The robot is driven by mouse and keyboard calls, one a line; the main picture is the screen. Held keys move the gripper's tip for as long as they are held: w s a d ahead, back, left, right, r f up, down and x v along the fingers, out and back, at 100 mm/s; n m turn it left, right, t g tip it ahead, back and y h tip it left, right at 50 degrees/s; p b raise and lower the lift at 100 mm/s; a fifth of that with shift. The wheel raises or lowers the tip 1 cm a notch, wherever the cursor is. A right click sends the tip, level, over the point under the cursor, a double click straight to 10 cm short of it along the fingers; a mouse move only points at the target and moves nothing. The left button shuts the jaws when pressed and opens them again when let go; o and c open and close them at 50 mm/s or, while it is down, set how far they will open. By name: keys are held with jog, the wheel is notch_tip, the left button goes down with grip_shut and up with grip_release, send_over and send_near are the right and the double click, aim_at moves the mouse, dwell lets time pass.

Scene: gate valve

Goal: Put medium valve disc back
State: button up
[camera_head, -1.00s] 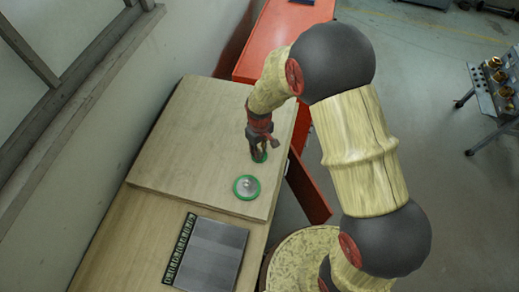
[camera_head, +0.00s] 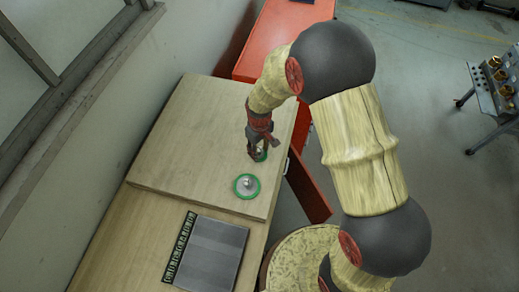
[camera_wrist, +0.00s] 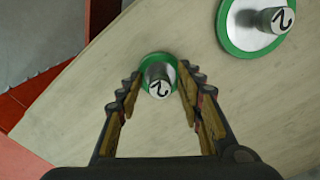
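Two round metal discs with green rims and upright stems lie on the wooden board (camera_head: 190,130). The larger disc (camera_head: 246,187) is nearer the front of the board and shows at the upper right of the wrist view (camera_wrist: 240,32). The smaller disc (camera_head: 263,156) is near the board's right edge and is partly hidden by my gripper in the head view. In the wrist view, the smaller disc (camera_wrist: 158,60) is between the fingertips of my gripper (camera_wrist: 160,77). My gripper is open, with a gap on each side of the stem. I cannot tell which disc is medium.
A grey flat plate (camera_head: 212,252) with a dark, green-marked strip lies at the front of the table. A red cabinet (camera_head: 262,45) stands behind, and a red panel (camera_head: 307,190) juts out at the right. A grey rack (camera_head: 495,92) stands far right. The board's left half is clear.

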notch_tip(320, 180, up, 13)
jog(key=b, duration=0.1)
notch_tip(320, 180, up, 14)
jog(key=m+t, duration=0.2)
jog(key=m, duration=0.1)
send_over(260, 149)
jog(key=s+d, duration=0.6)
jog(key=d, duration=0.1)
jog(key=s+d+r+m+t, duration=0.1)
jog(key=s+d+r+m, duration=0.1)
jog(key=s, duration=0.5)
jog(key=s+d+r+m+t, duration=0.2)
jog(key=s+d+r, duration=0.3)
jog(key=s+r, duration=0.1)
jog(key=shift+s+r+t, duration=0.3)
jog(key=shift+s, duration=0.3)
